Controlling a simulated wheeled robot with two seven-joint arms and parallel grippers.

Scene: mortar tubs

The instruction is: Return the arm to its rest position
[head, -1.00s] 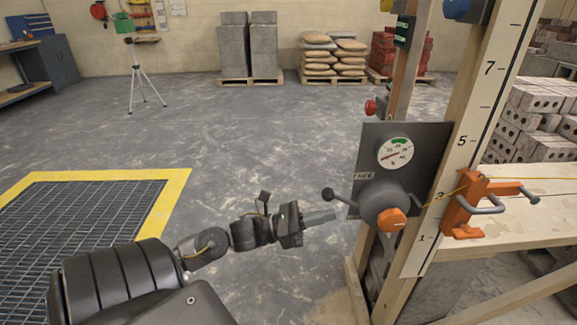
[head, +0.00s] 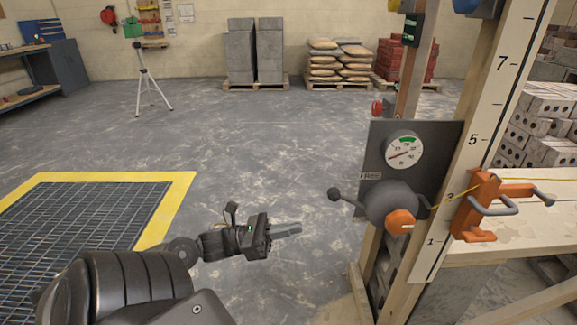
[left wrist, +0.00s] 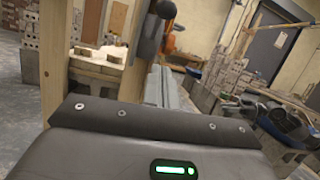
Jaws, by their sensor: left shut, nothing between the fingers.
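My left gripper (head: 288,231) reaches in from the lower left in the head view. Its fingers are shut, with nothing between them, and it hangs over open floor. It is apart from the grey panel (head: 440,160) on the wooden post, to the left of and below the panel's black ball-ended lever (head: 335,194). In the left wrist view, the shut fingers (left wrist: 168,88) show past the dark gripper body, with a dark ball (left wrist: 165,9) beyond them. My right gripper is in neither view.
The panel carries a dial gauge (head: 403,150) and an orange knob (head: 400,221). An orange clamp (head: 478,205) sits on the wooden bench (head: 540,222) at right. A yellow-edged floor grate (head: 90,225) lies at left. The floor between is clear.

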